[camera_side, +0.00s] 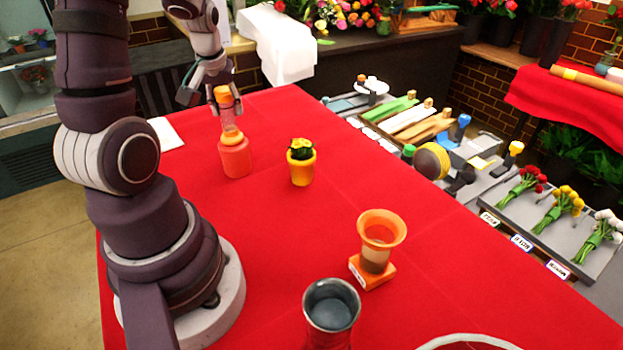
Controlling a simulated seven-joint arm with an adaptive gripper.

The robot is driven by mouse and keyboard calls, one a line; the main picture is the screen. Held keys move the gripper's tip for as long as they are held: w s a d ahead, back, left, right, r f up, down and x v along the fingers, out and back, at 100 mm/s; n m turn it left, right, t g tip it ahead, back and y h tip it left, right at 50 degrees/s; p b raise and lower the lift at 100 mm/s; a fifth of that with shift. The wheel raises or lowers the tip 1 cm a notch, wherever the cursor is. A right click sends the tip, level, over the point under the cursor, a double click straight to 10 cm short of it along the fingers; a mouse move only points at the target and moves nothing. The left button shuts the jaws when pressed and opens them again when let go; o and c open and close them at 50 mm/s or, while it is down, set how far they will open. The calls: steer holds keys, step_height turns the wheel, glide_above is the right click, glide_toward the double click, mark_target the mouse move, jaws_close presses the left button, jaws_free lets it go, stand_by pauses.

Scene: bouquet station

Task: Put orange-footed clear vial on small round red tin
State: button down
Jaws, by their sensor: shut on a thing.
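A vial with a clear middle (231,122) and an orange end at the top is upright near the table's back left. Its lower end meets or overlaps the top of a small round red-orange tin (236,160). I cannot tell whether they touch. My gripper (208,96) is at the orange upper end, shut on the vial; the exact contact of the fingers is partly hidden.
A yellow flower pot (301,167) stands right of the tin. An orange flared cup on an orange block (372,272) and a grey metal cup (331,308) stand nearer. Red cloth between them is clear.

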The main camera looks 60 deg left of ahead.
steer(key=shift+f, duration=0.25)
steer(key=c, duration=0.8)
jaws_free()
steer(key=shift+o, duration=0.2)
steer(key=v, duration=1.2)
steer(key=w+d+f+m+t+h, duration=0.1)
steer(key=d+f+m+t+h, duration=0.1)
steer(key=d+m, duration=1)
steer(key=d+t+h, duration=0.1)
steer(key=d+h, duration=0.1)
steer(key=d, duration=0.5)
steer(key=shift+w+d+t, duration=0.25)
steer(key=shift+t, duration=0.05)
steer(key=shift+f, duration=0.1)
